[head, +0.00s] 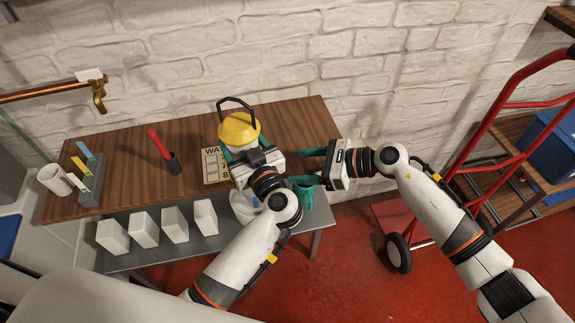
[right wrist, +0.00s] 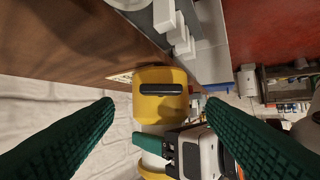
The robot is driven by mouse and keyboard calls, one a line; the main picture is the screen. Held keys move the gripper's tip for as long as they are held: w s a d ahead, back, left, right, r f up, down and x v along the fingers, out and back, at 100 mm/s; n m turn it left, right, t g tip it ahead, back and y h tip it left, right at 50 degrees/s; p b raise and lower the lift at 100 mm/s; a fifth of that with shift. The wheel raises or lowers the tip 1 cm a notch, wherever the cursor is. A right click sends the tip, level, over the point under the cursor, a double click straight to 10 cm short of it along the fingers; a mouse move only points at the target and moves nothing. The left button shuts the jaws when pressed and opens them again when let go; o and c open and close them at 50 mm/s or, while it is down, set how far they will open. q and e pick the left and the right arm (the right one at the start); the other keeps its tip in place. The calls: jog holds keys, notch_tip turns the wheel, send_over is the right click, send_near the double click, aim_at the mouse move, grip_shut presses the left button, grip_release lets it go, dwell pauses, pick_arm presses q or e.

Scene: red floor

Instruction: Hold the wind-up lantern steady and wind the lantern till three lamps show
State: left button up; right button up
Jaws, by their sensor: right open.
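The wind-up lantern (head: 239,129) stands on the wooden bench, with a yellow cap and a dark loop handle on top. My left gripper (head: 245,147) has its green fingers on both sides of the lantern below the cap and appears shut on it. It hides most of the body. My right gripper (head: 306,166) is open and empty, just right of the lantern, fingers pointing at it. In the right wrist view, a yellow block with a dark bar (right wrist: 161,109), apparently part of the lantern, lies between the open fingers, apart from them. I cannot make out any lamps.
A printed card (head: 212,167) lies left of the lantern. A dark cup with a red stick (head: 158,145), a white mug (head: 54,179) and a rack of coloured tags (head: 88,178) stand further left. Several white blocks (head: 174,225) sit on the lower shelf. A red hand truck (head: 487,130) stands right.

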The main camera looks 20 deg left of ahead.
jog(key=shift+x, duration=2.2)
jog(key=shift+c, duration=0.4)
jog(key=c, duration=0.9)
